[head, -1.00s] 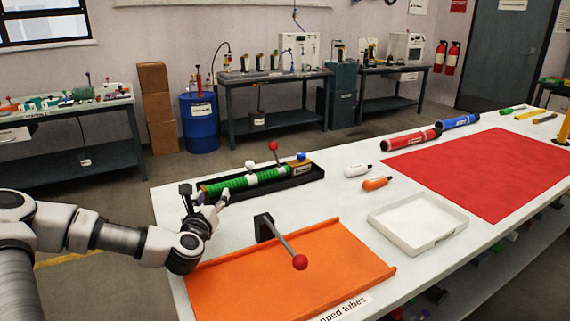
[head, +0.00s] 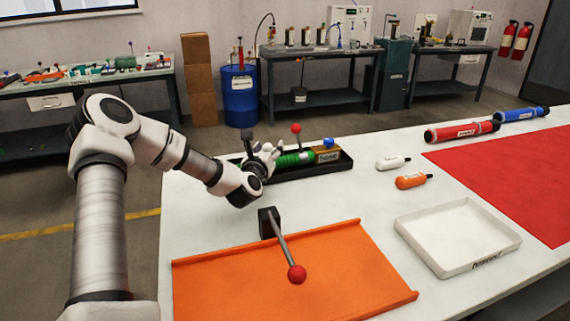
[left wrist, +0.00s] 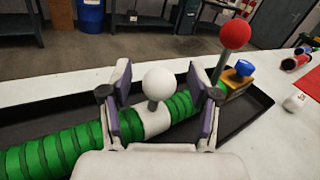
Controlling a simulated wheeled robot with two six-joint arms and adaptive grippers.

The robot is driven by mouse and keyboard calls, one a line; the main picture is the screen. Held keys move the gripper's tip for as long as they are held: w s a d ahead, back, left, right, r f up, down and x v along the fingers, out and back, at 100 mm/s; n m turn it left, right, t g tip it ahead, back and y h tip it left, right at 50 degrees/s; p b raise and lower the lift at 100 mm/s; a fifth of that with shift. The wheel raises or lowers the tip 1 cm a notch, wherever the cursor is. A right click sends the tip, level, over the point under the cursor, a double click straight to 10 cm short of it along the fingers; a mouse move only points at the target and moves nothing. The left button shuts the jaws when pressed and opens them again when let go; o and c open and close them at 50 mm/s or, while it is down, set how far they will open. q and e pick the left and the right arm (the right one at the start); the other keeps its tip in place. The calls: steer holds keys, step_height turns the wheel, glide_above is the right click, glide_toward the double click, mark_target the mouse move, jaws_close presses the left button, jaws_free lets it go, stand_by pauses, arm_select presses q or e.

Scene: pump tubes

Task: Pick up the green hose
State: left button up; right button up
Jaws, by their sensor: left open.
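The green ribbed hose (head: 296,159) lies in a black tray (head: 339,166) at the left back of the white table. It also shows in the left wrist view (left wrist: 62,150), with a white band (left wrist: 157,121) around its middle and a white ball knob (left wrist: 158,84) standing up from the band. My left gripper (head: 262,158) is over the hose. In the left wrist view its open fingers (left wrist: 160,105) stand on either side of the white band and knob. Whether the fingers touch the hose I cannot tell. My right gripper is not in view.
A red-knobbed lever (head: 296,273) rises by the orange tray (head: 290,290) in front. Red (head: 296,128) and blue (head: 328,143) knobs stand at the hose's far end. A white tray (head: 484,256), bottles (head: 411,181) and a red mat (head: 520,170) lie to the right.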

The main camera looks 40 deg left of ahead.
arm_select(q)
jaws_close()
steer(key=shift+r, duration=0.1)
